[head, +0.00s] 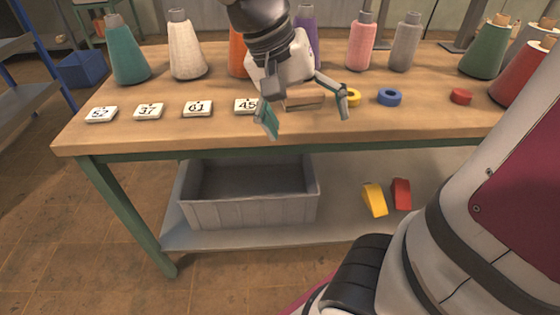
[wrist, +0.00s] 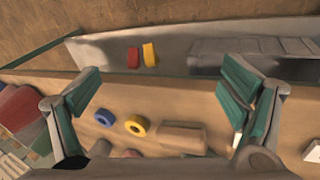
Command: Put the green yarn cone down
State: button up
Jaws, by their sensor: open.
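The green yarn cone (head: 485,52) stands upright on the wooden table (head: 190,134) at the right, behind a red cone. A teal cone (head: 127,55) stands at the far left of the table. My gripper (head: 306,116) is open and empty over the front middle of the table, well to the left of the green cone. In the wrist view its two fingers (wrist: 160,95) are spread wide with nothing between them.
White, orange, purple, pink and grey cones line the back. Number tiles (head: 149,111) lie front left. Yellow, blue (head: 389,97) and red rings and a brown block (wrist: 181,137) lie near my gripper. A grey bin (head: 250,208) sits on the lower shelf.

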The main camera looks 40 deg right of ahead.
jog(key=s+a+n+t+y, duration=0.1)
jog(key=s+a+n+y, duration=0.1)
jog(key=s+a+n, duration=0.2)
jog(key=s+a+f+n+t+y, duration=0.1)
jog(key=s+a+n, duration=0.3)
jog(key=s, duration=0.7)
jog(key=shift+a+f+y, duration=0.3)
jog(key=shift+a+y, duration=0.3)
jog(key=shift+a, duration=0.25)
jog(key=shift+s, duration=0.1)
notch_tip(320, 180, up, 27)
jog(key=t+p, duration=0.4)
jog(key=p, duration=2.1)
jog(key=shift+d+f, duration=0.15)
jog(key=shift+d, duration=0.15)
